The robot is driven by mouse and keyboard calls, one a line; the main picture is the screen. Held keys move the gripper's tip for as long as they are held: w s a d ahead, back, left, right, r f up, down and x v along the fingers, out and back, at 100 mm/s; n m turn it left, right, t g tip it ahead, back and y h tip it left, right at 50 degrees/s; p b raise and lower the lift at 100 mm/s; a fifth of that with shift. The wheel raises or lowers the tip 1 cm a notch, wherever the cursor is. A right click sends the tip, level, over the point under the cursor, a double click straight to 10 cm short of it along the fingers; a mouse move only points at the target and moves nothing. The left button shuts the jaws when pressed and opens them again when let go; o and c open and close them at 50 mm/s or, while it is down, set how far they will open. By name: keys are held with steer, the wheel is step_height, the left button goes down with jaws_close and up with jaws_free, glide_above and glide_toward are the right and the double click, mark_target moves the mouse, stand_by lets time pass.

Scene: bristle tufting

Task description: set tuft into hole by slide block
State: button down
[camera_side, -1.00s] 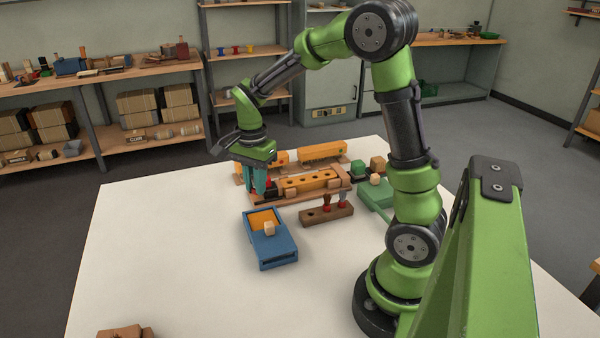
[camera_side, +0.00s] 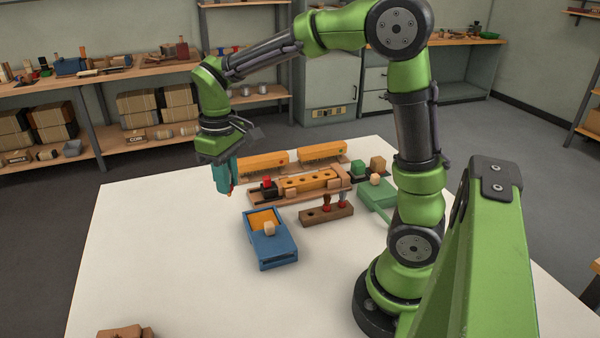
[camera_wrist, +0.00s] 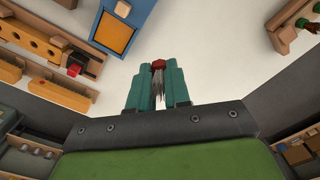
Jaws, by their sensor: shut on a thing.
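My gripper (camera_side: 228,190) is left of the work fixture, above the bare table, with its teal fingers pointing down. In the wrist view my gripper (camera_wrist: 158,70) is shut on a tuft (camera_wrist: 159,88) with a red end and grey bristles. The orange block with a row of holes (camera_side: 310,181) sits in a wooden fixture (camera_side: 285,199). A black slide block with a red knob (camera_side: 267,184) is at its left end, apart from my gripper. The same holed block (camera_wrist: 36,44) and red knob (camera_wrist: 75,69) show in the wrist view. Whether any hole is filled is too small to tell.
A wooden rack (camera_side: 318,216) with dark red and grey tufts stands in front of the fixture. A blue tray (camera_side: 273,252) is left of it, a green tray (camera_side: 372,199) right. Bristled orange brushes (camera_side: 321,151) lie behind.

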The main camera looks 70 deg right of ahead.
mark_target(309, 182)
stand_by(0.3)
steer(key=d+f+m, duration=0.3)
steer(key=d+m, duration=0.2)
steer(key=d, duration=0.9)
steer(key=d+f+m, duration=0.3)
steer(key=d+m, duration=0.1)
steer(key=d, duration=0.9)
steer(key=shift+s+f, duration=0.15)
steer(key=shift+f, duration=1.45)
steer(key=shift+s+f, duration=0.1)
steer(key=shift+f, duration=1.5)
steer(key=shift+f, duration=0.9)
steer(key=c, duration=0.6)
jaws_free()
steer(key=shift+r, duration=0.1)
